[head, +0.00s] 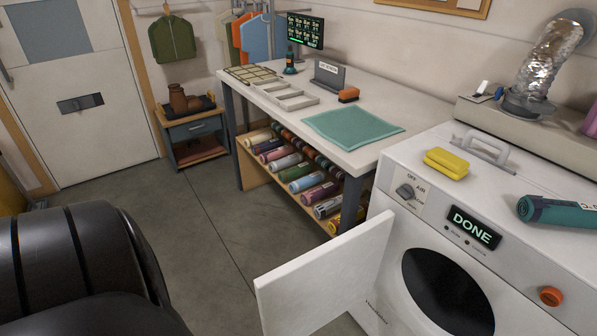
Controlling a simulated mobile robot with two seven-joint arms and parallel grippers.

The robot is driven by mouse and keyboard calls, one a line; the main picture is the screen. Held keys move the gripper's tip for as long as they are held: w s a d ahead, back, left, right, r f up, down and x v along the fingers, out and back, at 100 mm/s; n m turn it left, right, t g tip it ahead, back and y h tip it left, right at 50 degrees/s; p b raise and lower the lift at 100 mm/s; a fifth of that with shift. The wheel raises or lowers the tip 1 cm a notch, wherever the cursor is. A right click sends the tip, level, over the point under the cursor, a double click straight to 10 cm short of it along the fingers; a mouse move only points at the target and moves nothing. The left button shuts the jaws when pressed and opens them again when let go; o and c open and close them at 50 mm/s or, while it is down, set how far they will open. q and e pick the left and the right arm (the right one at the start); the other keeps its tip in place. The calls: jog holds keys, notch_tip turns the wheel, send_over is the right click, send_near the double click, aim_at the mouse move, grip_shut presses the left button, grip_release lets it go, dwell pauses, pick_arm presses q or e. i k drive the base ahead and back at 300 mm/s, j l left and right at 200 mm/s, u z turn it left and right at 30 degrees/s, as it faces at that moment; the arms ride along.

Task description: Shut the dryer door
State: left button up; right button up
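The white dryer (400,250) stands at the right, with a dark round drum opening (447,290) in its front. Its display (473,228) reads "DONE". The dryer door (325,280) is a flat white panel. It stands wide open, swung out from the left side of the dryer front, with its free edge toward the left. The lower part of the door is cut off by the picture's bottom edge. Neither of my grippers shows in the head view.
On the dryer top are a yellow sponge (446,163), a grey handle (482,151) and a teal cylinder (560,211). A white workbench (370,152) with rolls below stands behind the door. Grey floor (215,240) is clear left of the door.

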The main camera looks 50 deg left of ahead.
aim_at(300, 296)
jog(key=k+j+z, duration=0.15)
jog(key=j, duration=0.35)
jog(key=k+j+z, duration=0.2)
jog(key=j, duration=0.3)
jog(key=k+j+z, duration=0.15)
jog(key=k+j, duration=0.2)
jog(key=k+j+z, duration=0.15)
jog(key=k+j, duration=0.15)
jog(key=j, duration=0.25)
